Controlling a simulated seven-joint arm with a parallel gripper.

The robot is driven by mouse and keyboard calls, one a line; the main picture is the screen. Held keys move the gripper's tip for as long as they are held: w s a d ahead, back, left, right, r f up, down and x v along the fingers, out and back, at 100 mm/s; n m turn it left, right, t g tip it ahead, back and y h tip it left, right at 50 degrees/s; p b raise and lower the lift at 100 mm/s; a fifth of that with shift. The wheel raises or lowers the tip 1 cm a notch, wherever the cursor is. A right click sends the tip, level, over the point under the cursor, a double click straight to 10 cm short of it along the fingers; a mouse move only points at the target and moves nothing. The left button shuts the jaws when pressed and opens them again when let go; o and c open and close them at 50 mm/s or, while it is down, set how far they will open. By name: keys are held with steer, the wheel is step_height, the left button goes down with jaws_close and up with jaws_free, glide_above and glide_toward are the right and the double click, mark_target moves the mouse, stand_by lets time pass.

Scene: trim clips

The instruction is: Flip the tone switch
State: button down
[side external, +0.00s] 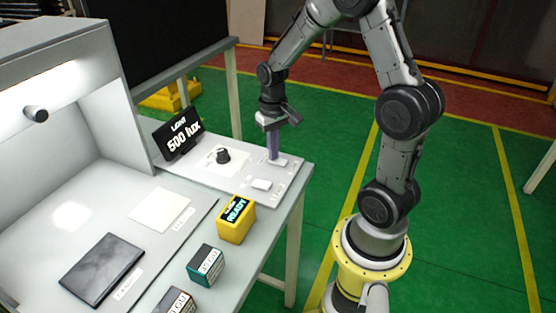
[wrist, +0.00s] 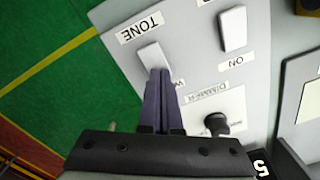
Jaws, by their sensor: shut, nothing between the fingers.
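The tone switch (wrist: 151,54) is a white rocker beside the printed label TONE in the wrist view. In the side view the same white rocker (side external: 281,162) sits near the far right corner of the grey panel. My gripper (wrist: 160,72) is shut and empty, its purple fingers together. The fingertips (side external: 273,158) point down at the tone switch and overlap one end of it in the wrist view. I cannot tell whether they touch it. The fingers hide that end of the switch and part of a label there.
A second white rocker (wrist: 233,28) stands beside the label ON. A black dimmer knob (side external: 223,156) and a "500 lux" display (side external: 178,136) are on the panel. A yellow READY box (side external: 236,220) stands nearer.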

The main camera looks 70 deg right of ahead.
steer(key=shift+r, duration=3.45)
steer(key=s+a+r+n+t, duration=0.3)
steer(key=a+r, duration=0.5)
steer(key=r, duration=0.1)
steer(key=s+a+n+t, duration=0.2)
steer(key=s+a, duration=0.4)
steer(key=s, duration=0.5)
steer(key=shift+a+n+t, duration=0.25)
steer(key=shift+n+t, duration=0.05)
steer(key=shift+n, duration=0.2)
